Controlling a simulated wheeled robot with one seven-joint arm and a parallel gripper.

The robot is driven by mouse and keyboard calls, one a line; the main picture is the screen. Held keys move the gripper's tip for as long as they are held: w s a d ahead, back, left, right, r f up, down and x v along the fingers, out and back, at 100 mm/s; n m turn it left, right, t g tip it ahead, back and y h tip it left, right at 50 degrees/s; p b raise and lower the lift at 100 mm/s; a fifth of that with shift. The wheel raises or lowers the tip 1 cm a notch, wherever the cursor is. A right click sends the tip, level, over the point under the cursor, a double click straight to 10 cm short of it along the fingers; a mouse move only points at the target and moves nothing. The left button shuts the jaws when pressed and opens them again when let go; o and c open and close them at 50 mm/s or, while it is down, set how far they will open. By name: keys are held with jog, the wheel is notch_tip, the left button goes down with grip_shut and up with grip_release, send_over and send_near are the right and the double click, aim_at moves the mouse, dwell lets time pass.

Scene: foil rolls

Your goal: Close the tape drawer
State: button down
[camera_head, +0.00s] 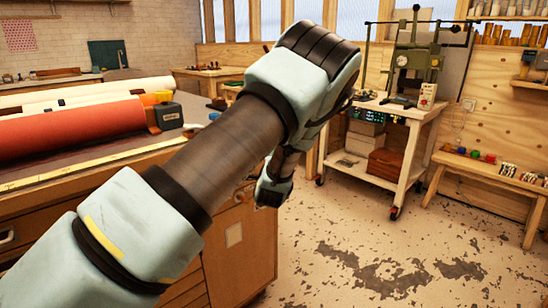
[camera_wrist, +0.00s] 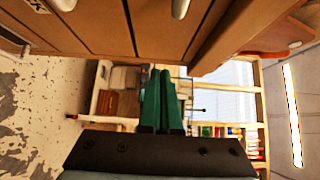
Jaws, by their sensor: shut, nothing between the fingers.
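The wooden drawer cabinet (camera_head: 245,262) stands under the workbench in the head view, mostly behind my arm. In the wrist view its drawer fronts (camera_wrist: 95,25) fill the top, with pale handles (camera_wrist: 181,8). I cannot tell which front is the tape drawer or how far any drawer is out. My gripper (camera_wrist: 163,75) shows in the wrist view with its green fingers together and empty. Its tips appear beside the cabinet front, with no contact visible. In the head view the fingers are hidden behind my arm.
A red roll (camera_head: 70,128) and a tape dispenser (camera_head: 167,115) lie on the workbench top. A white wheeled cart (camera_head: 385,108) with a press stands behind. A low bench (camera_head: 500,172) is at the right. The worn floor (camera_head: 370,260) between is clear.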

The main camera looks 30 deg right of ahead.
jog(key=b+v, duration=0.1)
jog(key=v, duration=0.9)
jog(key=w+a+n+g+y+p, duration=0.3)
jog(key=a+n+g+y+p, duration=0.3)
jog(key=a+n, duration=1.05)
jog(key=s+a+r+n+g+y+p, duration=0.1)
jog(key=s+a+r+n+g+p, duration=0.1)
jog(key=s+a, duration=0.5)
jog(key=s+a+r+n+g+y+p, duration=0.1)
jog(key=s+a+r+n+g, duration=0.3)
jog(key=a, duration=1.2)
jog(key=s+r+g+p, duration=0.1)
jog(key=s+r+g, duration=0.1)
jog(key=s+r, duration=0.2)
jog(key=shift+s+y, duration=0.3)
jog(key=shift+s, duration=0.05)
